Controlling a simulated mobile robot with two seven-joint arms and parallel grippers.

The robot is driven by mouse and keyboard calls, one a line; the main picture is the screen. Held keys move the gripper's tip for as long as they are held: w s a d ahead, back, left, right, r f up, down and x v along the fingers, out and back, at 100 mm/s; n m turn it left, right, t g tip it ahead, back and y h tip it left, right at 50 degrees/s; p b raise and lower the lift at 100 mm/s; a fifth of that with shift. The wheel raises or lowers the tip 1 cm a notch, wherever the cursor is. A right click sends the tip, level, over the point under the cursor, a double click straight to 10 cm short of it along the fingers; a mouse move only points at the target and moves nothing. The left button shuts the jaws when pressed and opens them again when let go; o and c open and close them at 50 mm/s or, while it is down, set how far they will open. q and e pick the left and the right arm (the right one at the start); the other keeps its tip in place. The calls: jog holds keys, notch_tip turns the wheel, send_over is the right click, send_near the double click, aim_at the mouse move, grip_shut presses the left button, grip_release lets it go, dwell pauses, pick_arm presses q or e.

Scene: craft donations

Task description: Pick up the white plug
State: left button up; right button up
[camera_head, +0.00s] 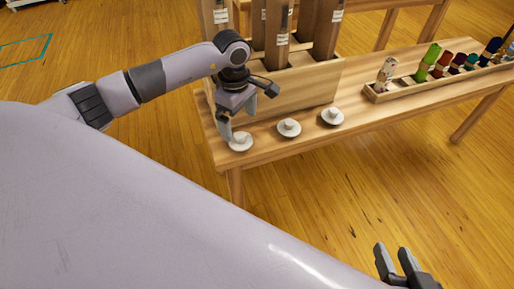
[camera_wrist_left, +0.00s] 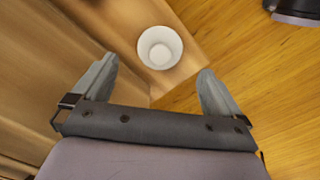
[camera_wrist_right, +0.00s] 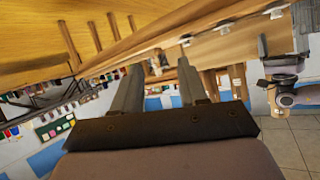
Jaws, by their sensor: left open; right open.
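Three round white plugs with raised knobs sit in a row along the front edge of the wooden bench: the left plug (camera_head: 241,142), the middle plug (camera_head: 289,128) and the right plug (camera_head: 332,117). My left gripper (camera_head: 246,112) is open and empty just above the left plug, with one fingertip close to it. In the left wrist view a white plug (camera_wrist_left: 160,48) lies ahead of and between the open fingers (camera_wrist_left: 157,72), clear of both. My right gripper (camera_head: 392,251) is open and empty at the lower right, away from the bench.
A wooden box (camera_head: 290,92) holding tall brown tubes (camera_head: 277,35) stands right behind the plugs. A narrow wooden tray (camera_head: 410,85) with several colored bottles lies on the bench to the right. The wooden floor (camera_head: 330,190) in front is clear.

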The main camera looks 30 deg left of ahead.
aim_at(240, 135)
pick_arm(q)
jog(key=shift+w+a+f, duration=0.1)
jog(key=shift+a+f, duration=0.2)
jog(key=shift+f, duration=0.4)
jog(key=f, duration=0.2)
jog(key=f+b, duration=0.2)
jog(key=f, duration=0.1)
jog(key=shift+d+f, duration=0.3)
pick_arm(e)
jog(key=shift+w+a+f+m+y, duration=0.2)
jog(key=shift+a+y, duration=0.1)
jog(key=shift+a, duration=0.2)
jog(key=shift+w+a+f+m+y, duration=0.15)
jog(key=shift+a+y, duration=0.15)
jog(key=shift+a, duration=0.2)
pick_arm(q)
jog(key=c, duration=1.1)
